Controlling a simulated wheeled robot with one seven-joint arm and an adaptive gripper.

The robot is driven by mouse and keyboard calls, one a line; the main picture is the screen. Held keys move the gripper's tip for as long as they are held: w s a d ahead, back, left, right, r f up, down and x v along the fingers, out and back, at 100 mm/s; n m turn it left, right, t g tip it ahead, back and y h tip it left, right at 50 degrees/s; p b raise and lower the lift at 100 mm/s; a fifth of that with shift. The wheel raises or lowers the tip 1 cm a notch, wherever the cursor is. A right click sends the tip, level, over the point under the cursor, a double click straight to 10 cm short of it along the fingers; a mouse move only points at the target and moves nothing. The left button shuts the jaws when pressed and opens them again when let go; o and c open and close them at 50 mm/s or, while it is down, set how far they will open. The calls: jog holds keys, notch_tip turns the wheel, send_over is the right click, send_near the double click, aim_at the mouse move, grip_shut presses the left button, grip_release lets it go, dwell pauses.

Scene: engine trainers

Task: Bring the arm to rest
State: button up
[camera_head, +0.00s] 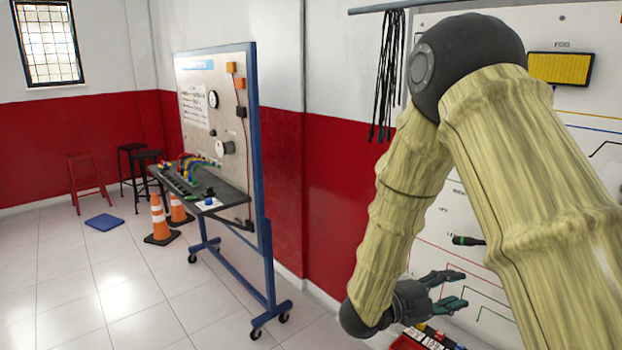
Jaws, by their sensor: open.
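My arm fills the right of the head view, in pale yellow covers with dark joints. It rises from the lower right to a dark elbow, then bends down to the wrist. My gripper (460,289) points right, with its two dark, teal-tipped fingers apart and nothing seen between them. It is in front of the white trainer panel (448,222) and just above a red tray (408,342) at the bottom edge. My arm hides much of that panel. I cannot tell whether the gripper touches anything.
A blue-framed trainer board (262,150) on casters stands left of my arm, with a dark shelf (228,200). Orange cones (158,222), stools (88,182) and a blue mat (104,222) are farther left. Black cables (390,75) hang behind my arm. The tiled floor at lower left is clear.

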jog(key=s+a+f+n+t+y, duration=0.15)
jog(key=f+n+y, duration=0.5)
jog(key=f, duration=0.65)
jog(key=s+f+n+t+y, duration=0.1)
jog(key=s+f+n+y, duration=0.2)
jog(key=f+n, duration=0.85)
jog(key=s+a+f+n+g+y, duration=0.2)
jog(key=s+f, duration=0.5)
jog(key=s+a+f+n+g+y, duration=0.1)
jog(key=s+a+f+n+y, duration=0.15)
jog(key=s+f, duration=0.5)
jog(key=s+a+f+n+g+y, duration=0.1)
jog(key=s+f+n+g, duration=0.1)
jog(key=s, duration=0.6)
jog(key=s+a+f+n+g+y, duration=0.1)
jog(key=s+f+n+g+y, duration=0.1)
jog(key=s, duration=0.6)
jog(key=shift+s+a+f+n+g, duration=0.2)
jog(key=shift+a+f+n+g, duration=0.1)
jog(key=shift+n+g, duration=0.2)
